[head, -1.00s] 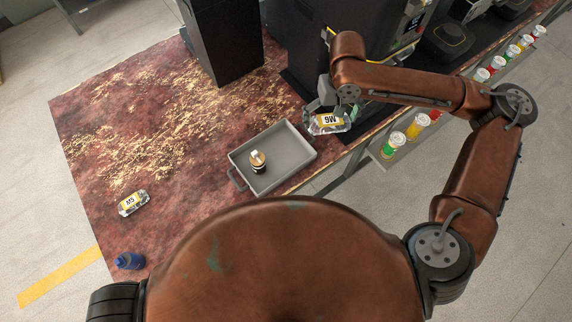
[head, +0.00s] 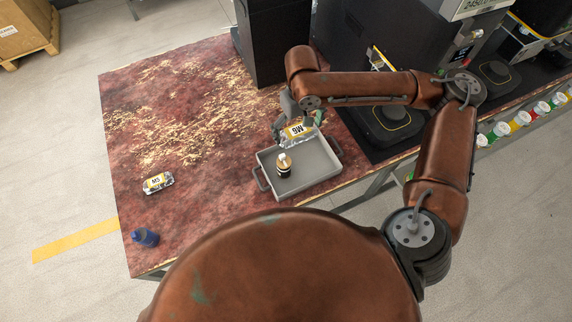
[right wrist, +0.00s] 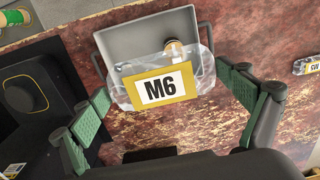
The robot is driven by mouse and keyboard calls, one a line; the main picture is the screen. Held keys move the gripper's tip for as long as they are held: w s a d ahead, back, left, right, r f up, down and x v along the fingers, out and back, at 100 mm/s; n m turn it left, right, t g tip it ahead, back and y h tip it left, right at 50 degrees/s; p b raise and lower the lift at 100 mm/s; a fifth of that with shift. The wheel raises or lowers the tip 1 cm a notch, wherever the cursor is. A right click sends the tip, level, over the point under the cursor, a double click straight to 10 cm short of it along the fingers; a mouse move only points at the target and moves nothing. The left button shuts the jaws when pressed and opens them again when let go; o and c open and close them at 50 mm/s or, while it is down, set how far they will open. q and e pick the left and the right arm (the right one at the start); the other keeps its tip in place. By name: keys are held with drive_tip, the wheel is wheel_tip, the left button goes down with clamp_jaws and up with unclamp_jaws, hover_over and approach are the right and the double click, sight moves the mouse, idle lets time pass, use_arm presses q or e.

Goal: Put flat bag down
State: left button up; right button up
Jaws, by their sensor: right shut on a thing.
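The flat bag, clear with a yellow-edged M6 label (head: 297,131), is held by my right gripper (head: 294,118). In the right wrist view the bag (right wrist: 160,88) sits between the two green fingers of the gripper (right wrist: 165,97). It hangs over the far edge of the grey tray (head: 328,171) on the table. Whether it touches the tray is hard to tell. A second flat bag, labelled M5 (head: 158,183), lies on the table at the left. My left gripper is not in view.
A small dark bottle with a pale top (head: 284,165) stands in the tray. A blue item (head: 145,237) is near the table's front left corner. Black machines (head: 390,122) stand at the back right.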

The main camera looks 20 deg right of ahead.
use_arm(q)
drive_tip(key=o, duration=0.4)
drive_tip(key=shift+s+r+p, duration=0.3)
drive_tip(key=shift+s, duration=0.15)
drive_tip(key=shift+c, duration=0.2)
use_arm(e)
wheel_tip(320, 180, down, 7)
drive_tip(key=s+n, duration=0.1)
drive_tip(key=n, duration=1.7)
hover_over(313, 159)
drive_tip(key=f, duration=2.1)
drive_tip(key=shift+s+a+f, duration=0.15)
drive_tip(key=shift+s+a, duration=0.05)
drive_tip(key=shift+s, duration=0.05)
drive_tip(key=shift+w+d+f, duration=0.2)
drive_tip(key=shift+w+f, duration=0.1)
drive_tip(key=shift+f, duration=0.15)
wheel_tip(313, 159, down, 3)
drive_tip(key=shift+r+b, duration=0.1)
drive_tip(key=shift+b, duration=0.3)
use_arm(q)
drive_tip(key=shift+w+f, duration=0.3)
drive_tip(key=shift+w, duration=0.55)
use_arm(e)
drive_tip(key=shift+s, duration=0.1)
